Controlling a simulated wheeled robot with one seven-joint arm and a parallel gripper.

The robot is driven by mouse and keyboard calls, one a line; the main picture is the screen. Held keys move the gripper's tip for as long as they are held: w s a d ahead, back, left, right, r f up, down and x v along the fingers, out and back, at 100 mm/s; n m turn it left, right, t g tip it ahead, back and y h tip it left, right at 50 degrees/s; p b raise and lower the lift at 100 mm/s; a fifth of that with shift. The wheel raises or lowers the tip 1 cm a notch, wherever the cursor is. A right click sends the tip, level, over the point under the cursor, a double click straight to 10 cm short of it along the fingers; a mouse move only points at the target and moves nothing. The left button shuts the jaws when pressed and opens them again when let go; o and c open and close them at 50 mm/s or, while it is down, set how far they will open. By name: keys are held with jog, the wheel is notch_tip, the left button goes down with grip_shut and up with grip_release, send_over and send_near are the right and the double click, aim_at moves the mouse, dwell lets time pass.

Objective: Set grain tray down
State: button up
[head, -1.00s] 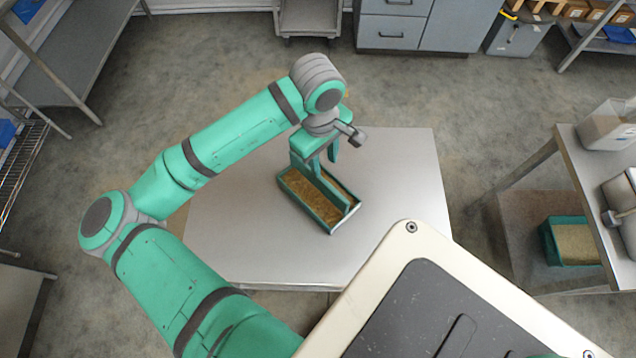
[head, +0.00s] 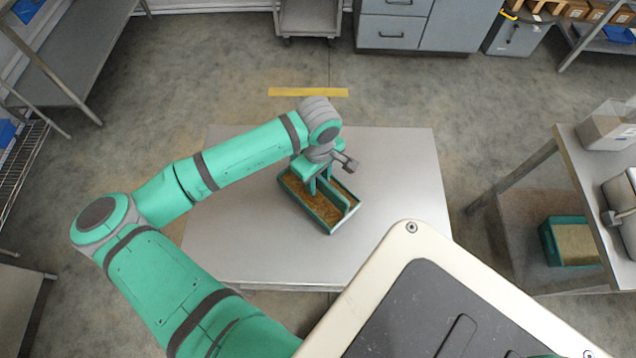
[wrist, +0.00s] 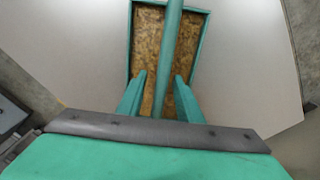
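The grain tray (head: 336,228) is a teal rectangular box with brown grain on both sides of a raised teal centre bar. It rests on the grey metal table (head: 240,250). My gripper (head: 319,181) is over the far part of the tray, pointing down. In the wrist view, the two teal fingers (wrist: 160,80) are apart, one on each side of the tray's centre bar (wrist: 169,30). A gap shows between the bar and the left finger. The near end of the tray (wrist: 204,45) is hidden by my gripper in the wrist view.
The table around the tray is bare. At right, a side table (head: 590,180) holds a clear bin (head: 610,128), with another teal grain tray (head: 545,243) below it. A yellow strip (head: 308,92) lies on the floor beyond the table. Shelving (head: 70,60) stands at left.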

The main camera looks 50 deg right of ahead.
jog(key=shift+f, duration=0.5)
grip_shut()
dwell(1.1)
